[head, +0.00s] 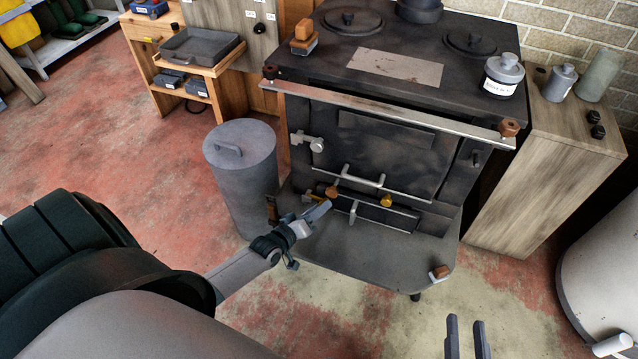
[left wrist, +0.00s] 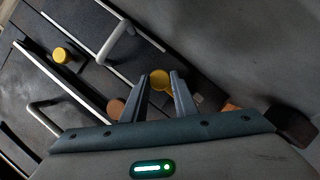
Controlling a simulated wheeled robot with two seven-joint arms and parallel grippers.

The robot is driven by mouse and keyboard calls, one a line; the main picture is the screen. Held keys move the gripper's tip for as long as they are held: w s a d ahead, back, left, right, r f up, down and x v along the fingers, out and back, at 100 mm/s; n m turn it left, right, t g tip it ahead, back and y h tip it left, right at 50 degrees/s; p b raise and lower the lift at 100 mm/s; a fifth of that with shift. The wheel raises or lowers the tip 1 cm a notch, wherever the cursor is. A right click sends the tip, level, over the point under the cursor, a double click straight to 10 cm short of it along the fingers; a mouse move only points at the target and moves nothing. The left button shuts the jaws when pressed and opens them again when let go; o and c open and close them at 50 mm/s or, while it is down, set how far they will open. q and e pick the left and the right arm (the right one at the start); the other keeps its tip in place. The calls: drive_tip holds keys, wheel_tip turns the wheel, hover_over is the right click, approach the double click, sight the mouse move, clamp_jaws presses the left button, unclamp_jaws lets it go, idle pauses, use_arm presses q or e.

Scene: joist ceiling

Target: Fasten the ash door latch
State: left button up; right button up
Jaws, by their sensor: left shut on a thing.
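The dark stove's low ash door (head: 372,212) appears closed, with a pale bar handle (head: 353,212). A brass-yellow knob (head: 386,201) sits at its upper right; a brown knob (head: 332,192) is near its left end. My left gripper (head: 318,209) is at the door's left end. Whether the latch is engaged cannot be told. My right gripper (head: 466,338) is open and empty, low in front of the stove.
The larger upper door (head: 385,150) has a pale handle (head: 362,178) just above the ash door. A steel rail (head: 385,108) crosses the stove front. A flat shelf (head: 375,255) juts out below. A lidded grey bin (head: 241,175) stands left of the stove.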

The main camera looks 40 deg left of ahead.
use_arm(q)
drive_tip(key=shift+w+a+r, duration=0.15)
drive_tip(key=shift+a+r, duration=0.15)
idle(0.6)
drive_tip(key=o, duration=1)
drive_tip(key=shift+f, duration=0.15)
drive_tip(key=shift+s+d, duration=0.15)
drive_tip(key=shift+s, duration=0.1)
drive_tip(key=p+v, duration=0.1)
drive_tip(key=v, duration=0.6)
drive_tip(key=shift+s+p, duration=0.2)
drive_tip(key=shift+p, duration=0.2)
drive_tip(key=p+v, duration=0.1)
drive_tip(key=v, duration=0.9)
use_arm(e)
drive_tip(key=s+d+f+g+h, duration=0.2)
drive_tip(key=s+d+f+g, duration=0.2)
drive_tip(key=f, duration=0.5)
drive_tip(key=s+g, duration=0.2)
drive_tip(key=shift+g, duration=0.4)
use_arm(q)
drive_tip(key=shift+w+f, duration=0.1)
